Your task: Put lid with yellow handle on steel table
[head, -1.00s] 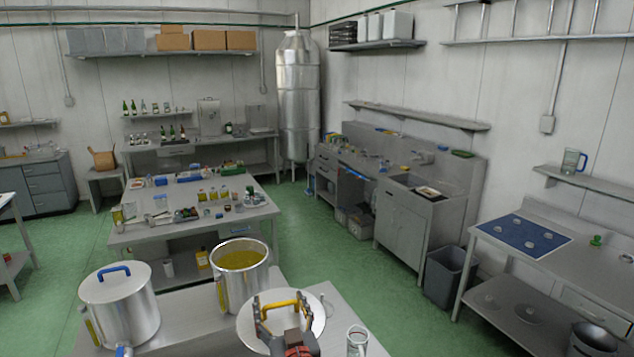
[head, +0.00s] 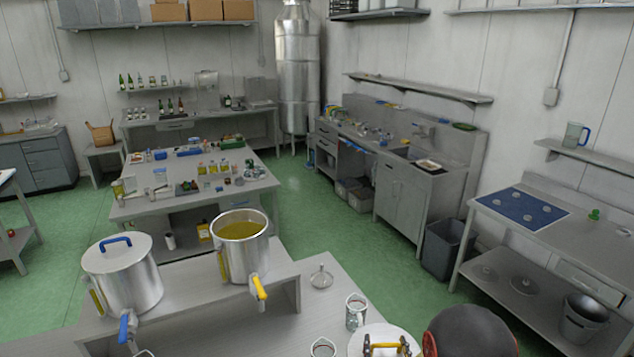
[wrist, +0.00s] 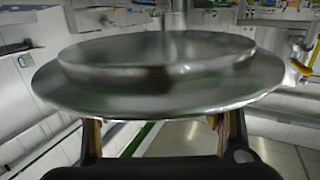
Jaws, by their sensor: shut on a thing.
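The lid with the yellow handle (head: 362,346) is at the bottom edge of the head view, partly cut off. My gripper (head: 386,346) is shut on its yellow handle. In the wrist view the lid's steel underside (wrist: 160,75) fills the middle, between and beyond the fingers of my gripper (wrist: 163,128). A steel table (head: 305,325) lies in front of me, with the lid at its near right part in the picture. I cannot tell the height of the lid above it. The open pot with yellow-green liquid (head: 240,262) stands on a raised shelf, uncovered.
A pot with a blue-handled lid (head: 122,275) stands left of the open pot. A glass jar (head: 356,311), a small funnel (head: 321,277) and a ring-topped vessel (head: 323,348) are close to the lid. A side table (head: 545,245) with a blue mat is at the right.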

